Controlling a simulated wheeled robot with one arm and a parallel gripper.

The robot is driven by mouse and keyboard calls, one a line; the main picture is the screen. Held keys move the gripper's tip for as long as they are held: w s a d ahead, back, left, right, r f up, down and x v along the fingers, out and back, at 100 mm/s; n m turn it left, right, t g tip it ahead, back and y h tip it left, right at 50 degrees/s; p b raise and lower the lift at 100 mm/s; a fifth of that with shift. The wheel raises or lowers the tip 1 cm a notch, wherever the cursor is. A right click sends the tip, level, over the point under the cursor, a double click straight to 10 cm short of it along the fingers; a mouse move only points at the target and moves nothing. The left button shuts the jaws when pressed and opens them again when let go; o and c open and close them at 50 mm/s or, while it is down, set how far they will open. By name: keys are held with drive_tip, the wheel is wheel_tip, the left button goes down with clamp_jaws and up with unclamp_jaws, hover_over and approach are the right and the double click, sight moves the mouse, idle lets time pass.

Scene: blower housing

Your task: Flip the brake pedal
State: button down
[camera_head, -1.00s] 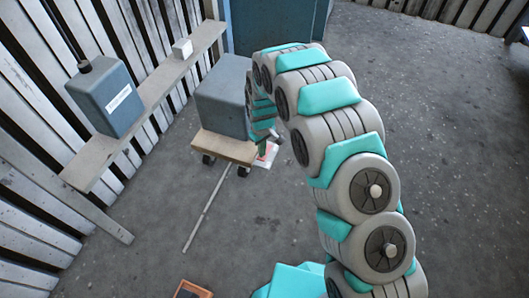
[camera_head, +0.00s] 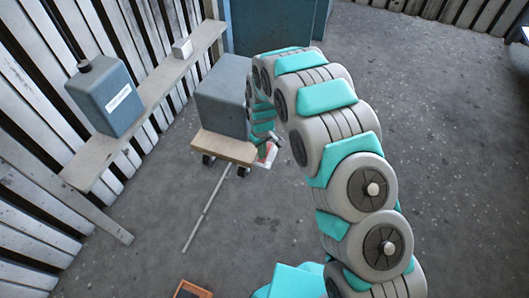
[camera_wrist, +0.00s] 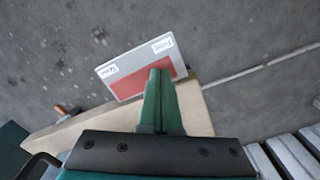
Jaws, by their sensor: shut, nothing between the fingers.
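The brake pedal (camera_wrist: 125,69) is a flat plate at the edge of a wooden board, grey along its outer part and red nearer the board. It carries two small white labels. In the head view only a small red and white bit of the pedal (camera_head: 268,158) shows beside the trolley, with my arm partly over it. My gripper (camera_wrist: 160,74) has its green fingers together and empty, with the tips over the red part of the pedal. I cannot tell whether they touch it. In the head view the gripper is small and partly hidden by my arm.
The pedal is at the wooden trolley (camera_head: 224,148), which bears a grey box (camera_head: 222,97) and has a long handle (camera_head: 207,207) on the floor. A shelf (camera_head: 152,100) with a blue-grey box (camera_head: 106,97) runs along the left wall. Floor to the right is clear.

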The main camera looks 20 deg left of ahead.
drive_tip(key=shift+r, duration=0.1)
wheel_tip(320, 180, up, 7)
drive_tip(key=p, duration=0.1)
idle(0.8)
idle(0.3)
drive_tip(key=s+d+r+m+p, duration=0.25)
drive_tip(key=s+d+r, duration=0.25)
drive_tip(key=d+r, duration=0.6)
drive_tip(key=s+d+r+m+p, duration=0.1)
drive_tip(key=s+d+r+m, duration=0.3)
drive_tip(key=d+r, duration=0.7)
drive_tip(key=s+d+r+m+g+p, duration=0.1)
drive_tip(key=s+d+r, duration=0.4)
drive_tip(key=s, duration=0.7)
drive_tip(key=s+d+r+m+p, duration=0.1)
drive_tip(key=s+d+r+m, duration=0.2)
drive_tip(key=s, duration=1)
drive_tip(key=d+r, duration=0.2)
drive_tip(key=d, duration=0.1)
drive_tip(key=shift+s+r+g, duration=0.15)
drive_tip(key=shift+r+g, duration=0.2)
drive_tip(key=shift+g, duration=0.05)
